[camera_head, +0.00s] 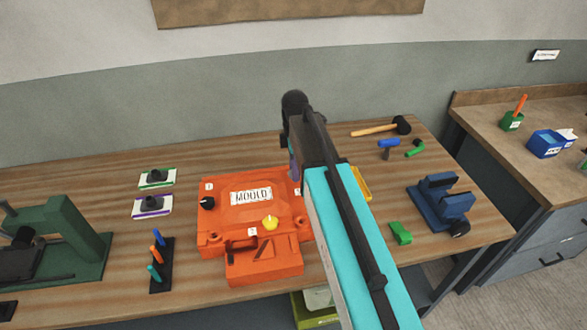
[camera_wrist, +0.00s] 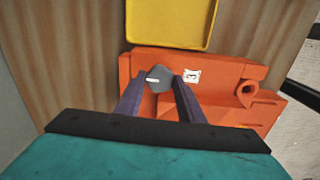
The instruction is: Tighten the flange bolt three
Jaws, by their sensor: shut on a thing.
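The orange mould (camera_head: 240,208) sits on the wooden bench with a "MOULD" plate on top. It has a black knob (camera_head: 207,203) at its left and a yellow knob (camera_head: 270,222) near its front. In the wrist view, the mould (camera_wrist: 225,88) carries a grey bolt head (camera_wrist: 158,76) with a white mark, beside a white label (camera_wrist: 192,76) that looks like a 3. My gripper (camera_wrist: 161,88) has its purple fingers shut on this bolt head, one on each side. In the head view my arm hides the bolt and most of my gripper (camera_head: 293,168).
A yellow tray (camera_wrist: 170,42) lies close beside the mould. A blue vice (camera_head: 440,205), green block (camera_head: 400,232) and mallet (camera_head: 380,129) are at the right. A rack of coloured tools (camera_head: 161,265) and a green press (camera_head: 75,240) stand at the left.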

